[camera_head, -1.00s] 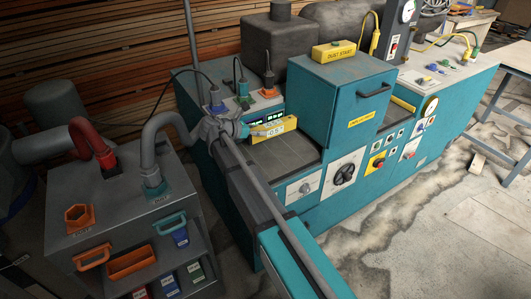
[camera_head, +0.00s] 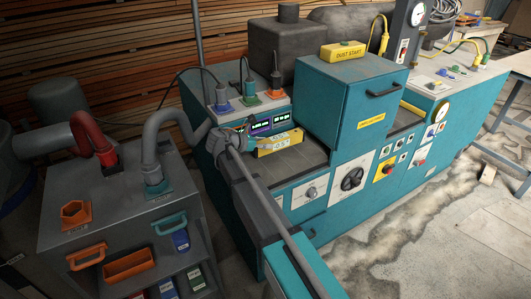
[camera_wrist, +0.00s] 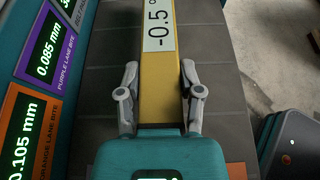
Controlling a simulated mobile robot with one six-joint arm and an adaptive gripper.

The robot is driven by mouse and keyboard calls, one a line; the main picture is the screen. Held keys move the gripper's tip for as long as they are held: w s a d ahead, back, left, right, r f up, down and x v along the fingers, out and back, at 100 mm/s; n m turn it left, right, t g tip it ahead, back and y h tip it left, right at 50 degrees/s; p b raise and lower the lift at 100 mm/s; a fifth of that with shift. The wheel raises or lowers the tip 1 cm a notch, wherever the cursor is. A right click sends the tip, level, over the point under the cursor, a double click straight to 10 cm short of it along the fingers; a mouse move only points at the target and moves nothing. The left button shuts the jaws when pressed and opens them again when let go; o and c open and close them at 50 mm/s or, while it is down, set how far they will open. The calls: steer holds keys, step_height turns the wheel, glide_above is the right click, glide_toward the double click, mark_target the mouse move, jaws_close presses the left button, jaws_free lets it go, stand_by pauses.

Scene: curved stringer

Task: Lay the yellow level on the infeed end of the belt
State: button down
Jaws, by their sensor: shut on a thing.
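The yellow level (camera_head: 280,143) is a long bar with a white readout. It lies over the dark tiled belt (camera_head: 302,165) in front of the lit displays. In the wrist view the level (camera_wrist: 158,98) runs away from me, its readout showing -0.5°, above the grey belt (camera_wrist: 225,100). My gripper (camera_head: 254,142) is shut on the level's near end. In the wrist view a finger of my gripper (camera_wrist: 159,78) stands on each side of it. I cannot tell whether the level's underside touches the belt.
Lane-bite displays (camera_wrist: 38,135) stand close on the left in the wrist view. The teal machine housing (camera_head: 350,95) rises beyond the belt. A grey cart (camera_head: 120,230) with hoses stands at the left. Bare belt shows in front of the level.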

mark_target(264, 151)
steer(key=shift+f, duration=0.1)
steer(key=shift+f+b, duration=1.8)
steer(key=shift+b, duration=0.15)
steer(key=shift+c, duration=1.3)
jaws_free()
steer(key=p+v, duration=0.4)
steer(key=v, duration=0.6)
steer(key=shift+s+a+r, duration=0.1)
steer(key=shift+a+r, duration=0.05)
steer(key=shift+r, duration=0.1)
steer(key=shift+p+v, duration=0.35)
steer(key=shift+v, duration=0.45)
steer(key=shift+f, duration=0.15)
